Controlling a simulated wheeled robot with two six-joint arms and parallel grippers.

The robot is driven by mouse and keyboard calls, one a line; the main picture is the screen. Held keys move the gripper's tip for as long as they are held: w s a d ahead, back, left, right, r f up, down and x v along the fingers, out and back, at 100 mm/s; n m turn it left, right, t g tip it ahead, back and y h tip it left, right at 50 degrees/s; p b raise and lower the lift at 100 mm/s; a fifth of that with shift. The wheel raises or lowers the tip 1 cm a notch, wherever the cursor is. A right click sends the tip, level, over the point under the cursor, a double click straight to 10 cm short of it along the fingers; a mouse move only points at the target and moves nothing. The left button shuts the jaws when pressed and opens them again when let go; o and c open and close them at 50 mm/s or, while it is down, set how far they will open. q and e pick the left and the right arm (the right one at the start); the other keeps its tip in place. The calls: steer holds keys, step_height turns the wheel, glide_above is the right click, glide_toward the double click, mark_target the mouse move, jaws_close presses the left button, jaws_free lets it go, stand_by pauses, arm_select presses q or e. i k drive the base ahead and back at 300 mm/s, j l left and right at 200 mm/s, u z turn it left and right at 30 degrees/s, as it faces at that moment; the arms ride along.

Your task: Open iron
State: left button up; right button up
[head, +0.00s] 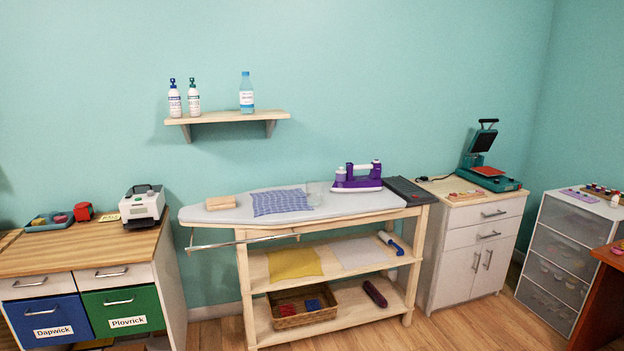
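A purple and white iron (357,177) stands on the right part of the grey ironing board (240,212). Whether any part of the iron is open is too small to tell. A blue checked cloth (282,201) lies flat on the board, left of that. Neither of my grippers shows in the head view.
A dark ridged mat (410,191) lies at the board's right end, and a wooden block (221,202) at its left. A metal rail (240,241) sticks out in front. A teal heat press (487,165) stands on the right cabinet. Bare floor shows at the lower right.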

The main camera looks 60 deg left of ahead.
mark_target(355, 177)
steer(key=u, duration=1.7)
steer(key=i+l, duration=0.2)
steer(key=i, duration=0.3)
steer(key=i+l+u, duration=0.1)
steer(key=i, duration=0.4)
steer(key=l, duration=0.1)
